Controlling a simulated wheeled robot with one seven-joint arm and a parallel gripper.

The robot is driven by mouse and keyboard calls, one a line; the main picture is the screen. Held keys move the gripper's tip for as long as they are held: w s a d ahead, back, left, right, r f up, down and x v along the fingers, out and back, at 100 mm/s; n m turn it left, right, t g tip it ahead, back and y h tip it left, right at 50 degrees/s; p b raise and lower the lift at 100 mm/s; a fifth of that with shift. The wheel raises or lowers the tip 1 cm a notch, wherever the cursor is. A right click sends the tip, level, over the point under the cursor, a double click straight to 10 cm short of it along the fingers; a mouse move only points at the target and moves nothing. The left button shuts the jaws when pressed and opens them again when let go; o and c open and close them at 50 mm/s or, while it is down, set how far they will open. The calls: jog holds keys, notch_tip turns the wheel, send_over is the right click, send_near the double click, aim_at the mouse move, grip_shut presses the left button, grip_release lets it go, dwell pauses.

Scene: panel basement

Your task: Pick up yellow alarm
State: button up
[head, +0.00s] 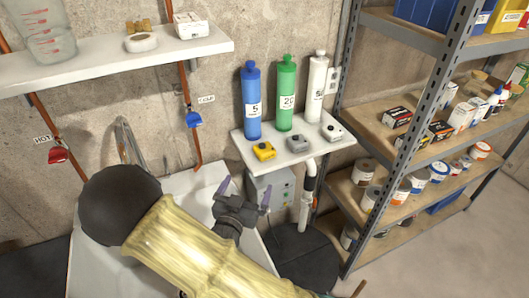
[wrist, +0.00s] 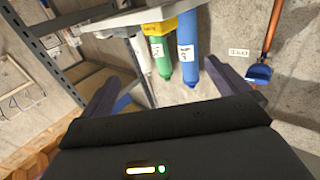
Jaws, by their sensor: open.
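The yellow alarm (head: 264,151) is a small boxy device with a dark round part on top. It sits at the front left of a small white wall shelf (head: 296,158), in front of a blue bottle (head: 251,103). A yellow patch that looks like the alarm (wrist: 163,27) shows at the shelf edge in the wrist view, which is turned over. My gripper (head: 244,188) is open and empty, below and to the left of the alarm, apart from it. Its fingers (wrist: 163,82) are spread in the wrist view.
A grey alarm (head: 299,143) and a white alarm (head: 332,132) stand to the right on the same shelf. Green (head: 287,95) and white (head: 317,88) bottles stand behind. A white pipe (head: 307,190) runs below. A metal rack (head: 405,140) is at right.

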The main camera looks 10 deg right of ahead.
jog(key=p, duration=0.3)
send_near(264, 147)
jog(key=x, duration=0.3)
jog(key=shift+w+d+r, duration=0.1)
jog(key=shift+d+r, duration=0.15)
jog(key=shift+d, duration=0.1)
jog(key=shift+w+d+f, duration=0.1)
jog(key=shift+w, duration=0.15)
jog(key=shift+a+p+x, duration=0.2)
jog(key=shift+p+x, duration=1.1)
jog(key=shift+x, duration=1.25)
jog(key=shift+w+f, duration=0.1)
jog(key=shift+w, duration=0.05)
jog(key=shift+c, duration=0.2)
jog(key=c, duration=1)
notch_tip(264, 147, up, 10)
jog(key=b, duration=0.2)
